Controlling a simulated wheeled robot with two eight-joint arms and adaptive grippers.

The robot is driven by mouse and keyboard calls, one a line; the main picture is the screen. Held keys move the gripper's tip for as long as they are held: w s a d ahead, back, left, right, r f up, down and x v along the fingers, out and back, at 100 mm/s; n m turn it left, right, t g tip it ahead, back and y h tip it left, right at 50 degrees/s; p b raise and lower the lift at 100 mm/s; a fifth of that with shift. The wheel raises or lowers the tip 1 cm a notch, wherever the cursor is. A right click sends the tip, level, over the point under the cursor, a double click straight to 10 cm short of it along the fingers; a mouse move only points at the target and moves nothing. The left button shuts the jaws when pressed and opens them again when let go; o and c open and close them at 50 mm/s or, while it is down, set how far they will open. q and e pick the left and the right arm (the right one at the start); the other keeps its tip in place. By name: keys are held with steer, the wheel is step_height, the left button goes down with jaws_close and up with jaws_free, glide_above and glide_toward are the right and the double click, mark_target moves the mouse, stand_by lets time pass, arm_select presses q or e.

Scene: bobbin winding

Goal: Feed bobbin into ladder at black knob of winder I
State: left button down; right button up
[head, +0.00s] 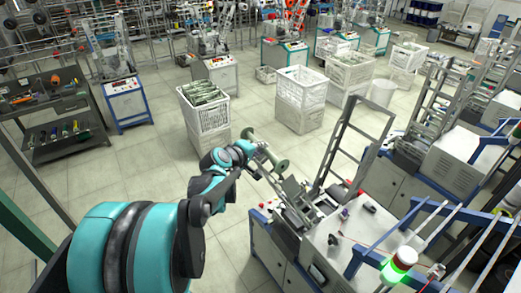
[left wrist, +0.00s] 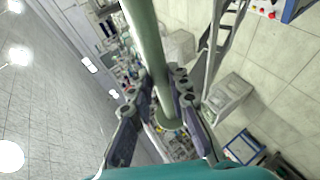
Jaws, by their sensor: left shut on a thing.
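A pale green bobbin (head: 269,152) with a flange at each end is held in my left gripper (head: 257,163). It is tilted in the air, left of the metal ladder (head: 345,130) that rises from the nearest winder (head: 330,225). In the left wrist view, the fingers (left wrist: 160,97) close on the bobbin's shaft (left wrist: 147,42) from both sides. A metal frame, apparently the ladder, shows to the right there (left wrist: 213,45). A small black knob-like part (head: 370,207) sits on the winder's white top. The bobbin is apart from the ladder. My right gripper is not seen.
A white crate of green bobbins (head: 207,118) stands behind my left arm. More white crates (head: 300,98) stand further back. A green-lit signal lamp (head: 398,265) and blue rails stand at the winder's front right. Open floor (head: 130,175) lies left of my arm.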

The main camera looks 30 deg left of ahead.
arm_select(q)
step_height(320, 180, down, 6)
steer(key=w+b, duration=0.2)
steer(key=b, duration=0.3)
steer(key=shift+w+d+r, duration=0.2)
steer(key=shift+d, duration=0.25)
steer(key=shift+w+d+f+b, duration=0.15)
steer(key=shift+w+f+b, duration=0.25)
steer(key=shift+f+b, duration=0.55)
steer(key=shift+w+d+f+b, duration=0.15)
steer(key=shift+w+f+b, duration=0.2)
steer(key=shift+f+b, duration=0.55)
steer(key=shift+w+d+f+b, duration=0.15)
steer(key=shift+w+f+b, duration=0.25)
steer(key=shift+f+b, duration=0.5)
steer(key=shift+w+d+f+b, duration=0.15)
steer(key=shift+w+f+b, duration=0.25)
steer(key=shift+f+b, duration=0.5)
steer(key=shift+w+d+f+b, duration=0.15)
steer(key=shift+w+f+b, duration=0.2)
steer(key=shift+f+b, duration=0.55)
steer(key=shift+w+d+f+b, duration=0.15)
steer(key=shift+w+f+b, duration=0.25)
steer(key=shift+f+b, duration=0.45)
steer(key=shift+f, duration=0.1)
